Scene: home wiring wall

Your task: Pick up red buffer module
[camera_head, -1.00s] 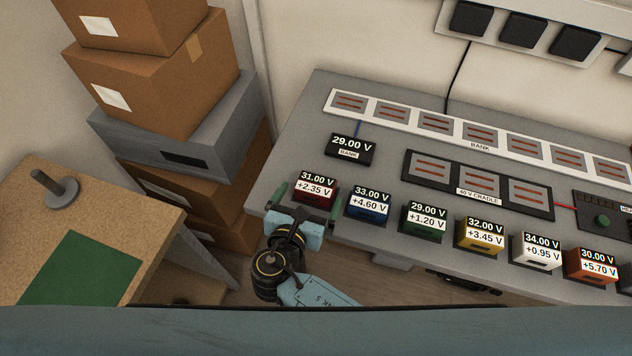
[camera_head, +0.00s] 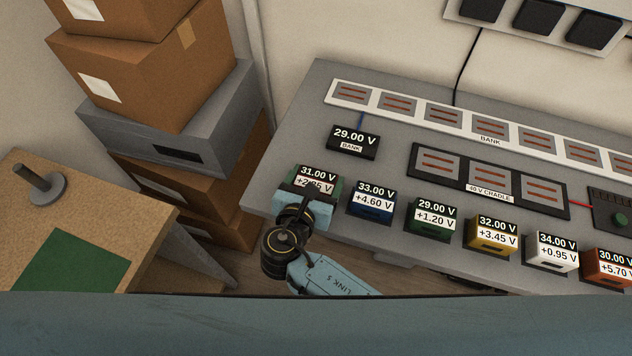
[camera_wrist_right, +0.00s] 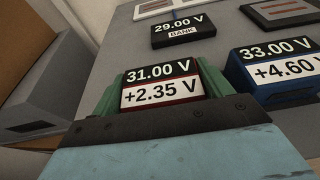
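The red buffer module (camera_wrist_right: 161,101) has a black 31.00 V display and a white +2.35 V label. In the right wrist view it fills the space between the green fingers of my right gripper, with no clear gap at either side. In the head view the red module (camera_head: 318,173) is at the left end of the module row, its lower front hidden by my right gripper (camera_head: 317,181). The gripper appears shut on it. I see no clear lift off the bench. My left gripper is not in view.
The blue module (camera_head: 373,198) stands close to the right, followed by green (camera_head: 432,218), yellow and more modules. The bank display (camera_head: 353,140) and cradle (camera_head: 425,178) lie behind. Stacked boxes (camera_head: 140,70) and a side table (camera_head: 150,215) are at left.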

